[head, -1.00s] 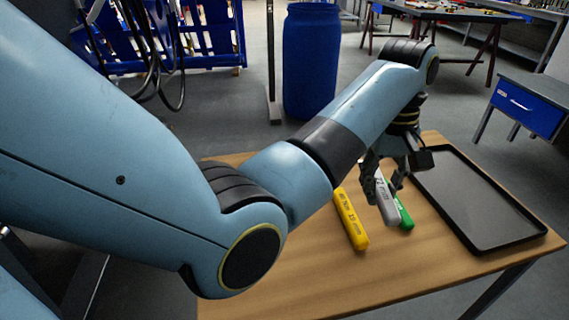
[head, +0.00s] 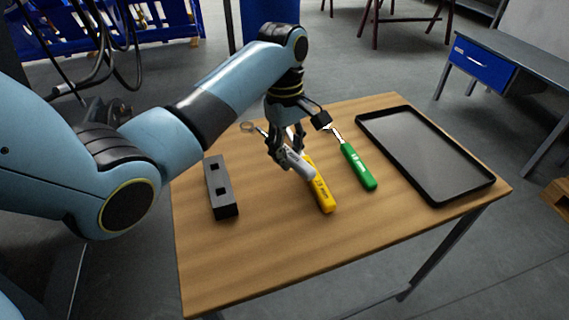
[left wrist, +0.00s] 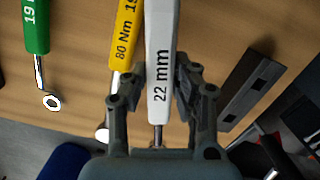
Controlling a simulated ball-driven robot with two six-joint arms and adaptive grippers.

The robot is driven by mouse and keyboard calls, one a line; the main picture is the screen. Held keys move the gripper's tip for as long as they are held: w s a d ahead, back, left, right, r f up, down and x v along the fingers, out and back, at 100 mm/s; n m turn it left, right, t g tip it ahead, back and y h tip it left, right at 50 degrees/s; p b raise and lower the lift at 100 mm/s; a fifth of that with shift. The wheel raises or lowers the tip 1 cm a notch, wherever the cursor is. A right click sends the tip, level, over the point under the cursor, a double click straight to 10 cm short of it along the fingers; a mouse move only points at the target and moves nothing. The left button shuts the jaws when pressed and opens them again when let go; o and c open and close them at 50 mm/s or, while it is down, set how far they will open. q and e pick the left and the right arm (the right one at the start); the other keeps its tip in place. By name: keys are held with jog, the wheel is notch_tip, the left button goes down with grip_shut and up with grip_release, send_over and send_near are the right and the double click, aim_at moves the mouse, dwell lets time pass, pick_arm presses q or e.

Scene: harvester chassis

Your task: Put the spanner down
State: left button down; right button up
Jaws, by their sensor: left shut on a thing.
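My left gripper (head: 284,158) is shut on a spanner with a pale grey handle (head: 298,163), marked "22 mm" in the left wrist view (left wrist: 161,50). Both fingers grip the handle's sides. It hangs just left of a yellow-handled tool (head: 323,192) and partly covers it in the head view; the yellow handle (left wrist: 124,35) reads "80 Nm 19". I cannot tell how far the grey spanner is above the wooden table (head: 270,250). A green-handled spanner (head: 358,167) lies further right. My right gripper is not in view.
A dark grey block with two square holes (head: 228,206) lies left of the gripper. A black shallow tray (head: 468,194) lies along the table's right side. The front of the table is clear. A blue-drawer bench (head: 482,66) stands beyond.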

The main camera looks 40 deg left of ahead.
pick_arm(q)
jog(key=shift+a+f, duration=0.2)
jog(key=shift+a, duration=0.05)
jog(key=shift+s+f, duration=0.1)
jog(key=shift+f, duration=1.95)
jog(key=c, duration=1.4)
grip_release()
jog(key=shift+o, duration=0.2)
jog(key=r, duration=0.8)
jog(key=a+r, duration=0.1)
jog(key=r, duration=0.3)
jog(key=shift+w+a+r+p, duration=0.1)
jog(key=shift+w+p, duration=0.1)
jog(key=shift+p, duration=0.2)
